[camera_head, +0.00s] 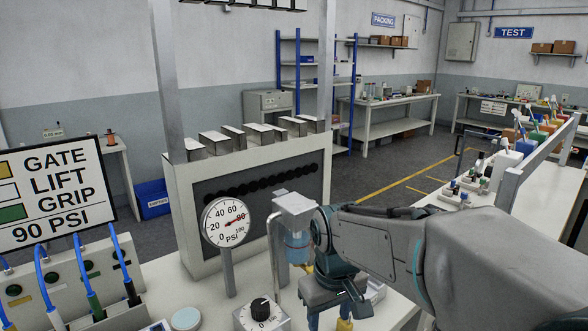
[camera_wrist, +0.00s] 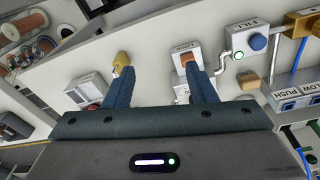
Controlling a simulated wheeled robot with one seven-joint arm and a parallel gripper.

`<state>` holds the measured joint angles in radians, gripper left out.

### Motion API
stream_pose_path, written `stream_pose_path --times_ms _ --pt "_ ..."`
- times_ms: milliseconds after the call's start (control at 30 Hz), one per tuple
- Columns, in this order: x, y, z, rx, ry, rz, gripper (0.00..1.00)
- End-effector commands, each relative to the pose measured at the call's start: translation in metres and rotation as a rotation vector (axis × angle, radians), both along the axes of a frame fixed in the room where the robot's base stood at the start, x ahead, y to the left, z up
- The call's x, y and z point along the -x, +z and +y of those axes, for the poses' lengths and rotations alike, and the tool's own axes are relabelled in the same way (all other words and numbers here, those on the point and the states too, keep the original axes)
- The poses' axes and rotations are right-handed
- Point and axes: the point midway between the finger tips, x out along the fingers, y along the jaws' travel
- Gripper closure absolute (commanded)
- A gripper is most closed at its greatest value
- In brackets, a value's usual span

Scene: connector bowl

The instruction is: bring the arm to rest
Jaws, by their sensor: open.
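My gripper (camera_wrist: 160,88) is open in the wrist view, with its two dark blue fingers apart and nothing between them but the white bench top behind. In the head view my grey arm reaches in from the lower right, and the gripper end (camera_head: 328,306) points down over the bench. A yellow piece (camera_head: 345,324) shows just below it; I cannot tell whether they touch. In the wrist view a yellow piece (camera_wrist: 121,61) lies beyond the left fingertip. An orange-brown block on a grey box (camera_wrist: 187,60) is beyond the right fingertip.
A sign (camera_head: 55,190) and blue-tubed connectors (camera_head: 92,300) are at the left.

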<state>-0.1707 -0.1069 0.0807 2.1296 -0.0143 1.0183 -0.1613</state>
Motion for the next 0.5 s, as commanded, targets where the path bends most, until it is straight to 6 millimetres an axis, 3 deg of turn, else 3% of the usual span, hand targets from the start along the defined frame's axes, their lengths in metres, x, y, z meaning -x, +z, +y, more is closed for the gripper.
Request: stream_pose_path --times_ms 33,200,400,500 --pt "0.014 0.003 -0.015 -0.006 -0.053 -0.023 0.49" --pt "0.057 0.002 -0.052 -0.031 -0.213 -0.086 0.49" --pt "0.096 -0.007 -0.077 -0.06 -0.352 -0.139 0.49" --pt "0.106 -0.011 -0.082 -0.068 -0.389 -0.154 0.49"
